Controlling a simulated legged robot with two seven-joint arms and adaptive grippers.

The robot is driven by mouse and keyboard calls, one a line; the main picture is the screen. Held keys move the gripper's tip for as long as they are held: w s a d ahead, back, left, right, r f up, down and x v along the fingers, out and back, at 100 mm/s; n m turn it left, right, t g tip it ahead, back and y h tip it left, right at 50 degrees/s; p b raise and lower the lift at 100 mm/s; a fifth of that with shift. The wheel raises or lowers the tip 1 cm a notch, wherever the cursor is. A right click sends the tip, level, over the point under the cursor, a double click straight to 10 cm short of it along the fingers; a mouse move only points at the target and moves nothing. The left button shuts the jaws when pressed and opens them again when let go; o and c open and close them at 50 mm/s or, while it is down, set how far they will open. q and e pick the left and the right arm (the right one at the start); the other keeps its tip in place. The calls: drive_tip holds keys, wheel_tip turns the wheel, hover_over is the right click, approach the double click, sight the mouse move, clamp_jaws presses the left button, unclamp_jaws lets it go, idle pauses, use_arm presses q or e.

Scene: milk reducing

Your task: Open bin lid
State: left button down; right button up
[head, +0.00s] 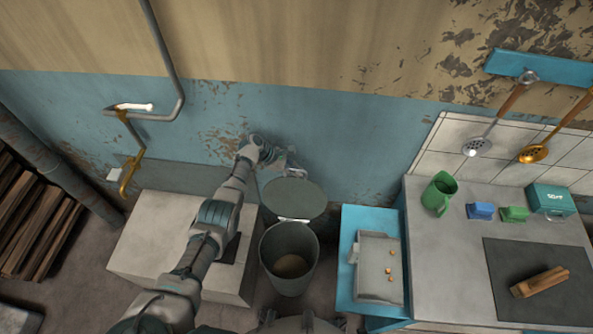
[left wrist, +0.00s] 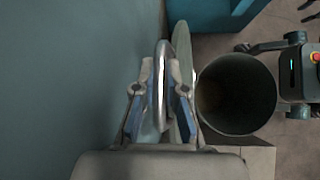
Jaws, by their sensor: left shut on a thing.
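The grey bin (head: 289,262) stands on the floor with its mouth open and something brownish at its bottom. Its round lid (head: 293,200) is raised at the back rim, and it shows nearly edge-on in the left wrist view (left wrist: 183,50). My left gripper (head: 289,168) is behind the top of the lid. In the left wrist view its fingers (left wrist: 160,108) are shut on the lid's metal loop handle (left wrist: 161,75). The open bin mouth (left wrist: 236,93) lies to the right of the lid there. I do not see my right gripper.
A pale block (head: 140,245) stands left of the bin under my left arm. The wall (head: 350,140) is close behind the lid.

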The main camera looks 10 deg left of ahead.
use_arm(q)
drive_tip(key=shift+w, duration=0.25)
drive_tip(key=c, duration=1.2)
unclamp_jaws()
drive_tip(key=v, duration=1.2)
